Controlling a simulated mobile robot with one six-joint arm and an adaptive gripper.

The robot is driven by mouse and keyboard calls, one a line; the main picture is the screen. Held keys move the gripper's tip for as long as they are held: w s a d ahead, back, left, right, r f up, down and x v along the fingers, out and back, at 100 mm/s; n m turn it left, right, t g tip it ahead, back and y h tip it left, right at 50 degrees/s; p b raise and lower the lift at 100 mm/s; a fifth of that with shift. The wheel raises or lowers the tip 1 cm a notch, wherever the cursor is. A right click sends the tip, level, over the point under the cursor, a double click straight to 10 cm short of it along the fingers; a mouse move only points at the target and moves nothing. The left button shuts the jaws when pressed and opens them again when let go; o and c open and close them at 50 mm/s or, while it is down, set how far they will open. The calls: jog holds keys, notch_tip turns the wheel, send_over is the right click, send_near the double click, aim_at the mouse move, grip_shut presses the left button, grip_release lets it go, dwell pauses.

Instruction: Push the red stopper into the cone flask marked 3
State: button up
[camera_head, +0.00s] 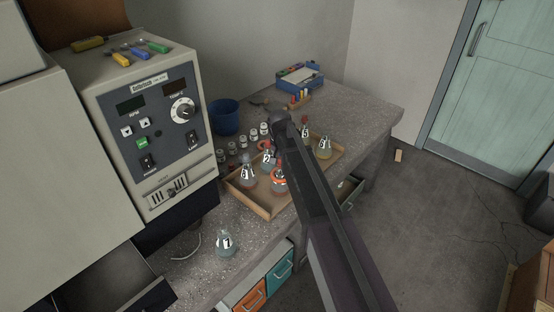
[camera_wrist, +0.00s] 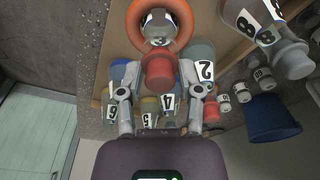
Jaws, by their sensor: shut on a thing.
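The red stopper (camera_wrist: 158,72) is between my fingertips in the wrist view, and my gripper (camera_wrist: 158,80) is shut on it. The cone flask marked 3 (camera_wrist: 157,30) is just beyond the stopper, with a thick orange ring (camera_wrist: 185,18) around it. The stopper lines up with the flask's neck and hides its mouth. I cannot tell whether it is in the mouth or just above. In the head view the orange-ringed flask (camera_head: 279,183) stands in the wooden tray. My gripper (camera_head: 279,142) is above it, partly hidden by my arm.
Other numbered flasks stand close by, including flask 2 (camera_wrist: 205,68) and flask 4 (camera_wrist: 168,103). The tray (camera_head: 262,208) has a low rim. Flask 1 (camera_head: 226,244) stands on the bench outside it. Small jars and a blue bucket (camera_head: 224,117) are behind; a beige machine (camera_head: 150,110) stands left.

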jog(key=shift+f+b, duration=0.55)
dwell(0.7)
jog(key=o, duration=0.9)
jog(key=shift+c, duration=0.2)
jog(key=shift+o, duration=0.9)
jog(key=shift+r, duration=0.1)
jog(key=shift+r+p, duration=4.4)
jog(key=shift+p, duration=0.15)
